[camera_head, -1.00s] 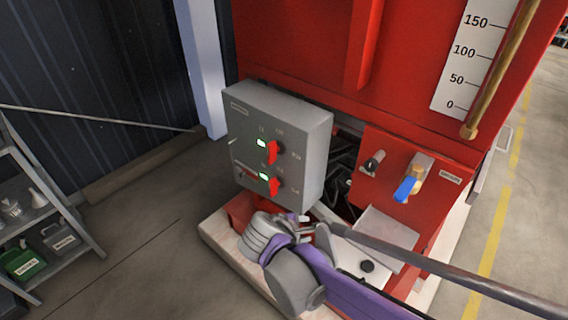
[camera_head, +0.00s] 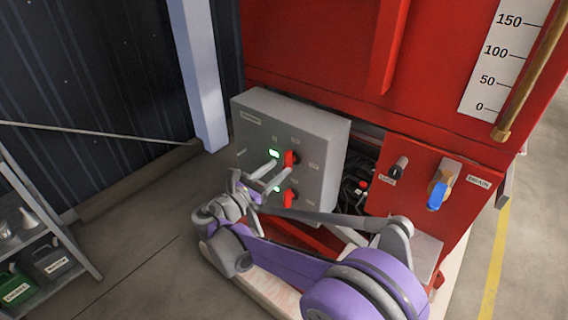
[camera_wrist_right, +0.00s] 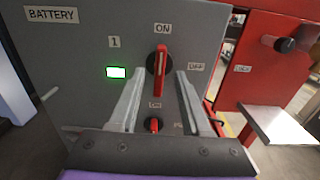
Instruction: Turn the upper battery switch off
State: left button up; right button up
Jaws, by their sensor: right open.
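The grey battery box (camera_head: 325,160) has two red rotary switches on its front. The upper switch (camera_head: 290,158) stands upright, toward ON in the right wrist view (camera_wrist_right: 161,68); a lit green lamp (camera_wrist_right: 116,72) is beside it. The lower switch (camera_head: 288,198) also shows in the right wrist view (camera_wrist_right: 153,124), low between the fingers. My right gripper (camera_head: 277,171) is open in front of the panel. In its wrist view, the fingertips (camera_wrist_right: 159,76) lie left and right of the upper switch; I cannot tell whether they touch it. My left gripper is not in view.
To the right, a red panel carries a blue-handled drain valve (camera_head: 438,190) and a black knob (camera_head: 399,167). Hoses and dark parts fill the gap beside the box. A shelf (camera_head: 45,225) stands at left, with open floor between.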

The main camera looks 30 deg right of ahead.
aim_at(284, 163)
jog(key=shift+x, duration=1.85)
grip_shut()
